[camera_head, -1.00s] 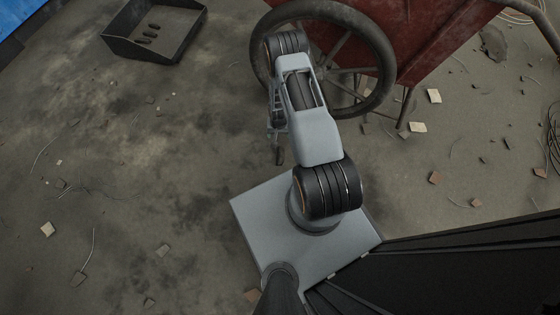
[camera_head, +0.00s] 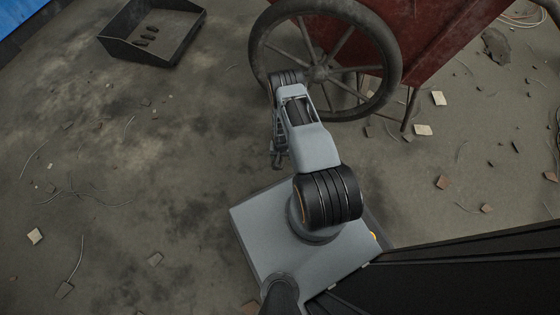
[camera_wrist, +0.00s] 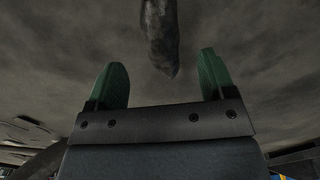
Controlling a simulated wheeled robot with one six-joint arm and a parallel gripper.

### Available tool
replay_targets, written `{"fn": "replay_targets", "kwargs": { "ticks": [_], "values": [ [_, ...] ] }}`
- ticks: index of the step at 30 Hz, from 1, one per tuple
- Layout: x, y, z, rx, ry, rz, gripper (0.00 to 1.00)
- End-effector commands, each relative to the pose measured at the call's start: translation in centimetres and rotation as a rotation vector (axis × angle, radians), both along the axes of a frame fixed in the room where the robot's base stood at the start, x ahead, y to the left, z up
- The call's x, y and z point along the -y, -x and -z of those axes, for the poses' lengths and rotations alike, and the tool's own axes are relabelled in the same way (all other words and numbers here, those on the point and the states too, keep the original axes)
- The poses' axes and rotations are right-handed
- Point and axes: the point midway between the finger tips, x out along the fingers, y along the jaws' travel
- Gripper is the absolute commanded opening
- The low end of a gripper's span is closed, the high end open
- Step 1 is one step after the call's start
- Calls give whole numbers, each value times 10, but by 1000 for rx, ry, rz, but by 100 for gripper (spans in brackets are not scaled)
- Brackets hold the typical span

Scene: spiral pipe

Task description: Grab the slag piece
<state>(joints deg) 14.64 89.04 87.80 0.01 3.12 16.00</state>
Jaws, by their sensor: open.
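In the wrist view a dark grey, rough, elongated slag piece (camera_wrist: 160,30) comes down from the top edge, its tip in the gap between my two green fingers. Its upper end is cut off by the frame. My gripper (camera_wrist: 160,60) is open, with the fingers well apart on either side of the piece. I see clear gaps on both sides and no contact. In the head view my gripper (camera_head: 277,160) hangs low at the left of my arm, small and partly hidden. I cannot make out the slag piece clearly there.
A spoked wheel (camera_head: 318,72) of a red cart (camera_head: 425,35) stands right behind my arm. A black open tray (camera_head: 118,48) with several small dark pieces lies at the upper left. Scattered chips and wires litter the floor. Floor left of my arm is mostly clear.

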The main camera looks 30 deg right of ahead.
Motion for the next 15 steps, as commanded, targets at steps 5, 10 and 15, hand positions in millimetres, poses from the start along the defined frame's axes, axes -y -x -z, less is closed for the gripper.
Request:
{"fn": "replay_targets", "kwargs": {
  "ticks": [5,10,15],
  "values": [
    [-1,-1,25,-1,-1,0,76],
    [-1,-1,46,-2,0,0,76],
    [-1,-2,49,-1,-1,1,76]
  ]
}}
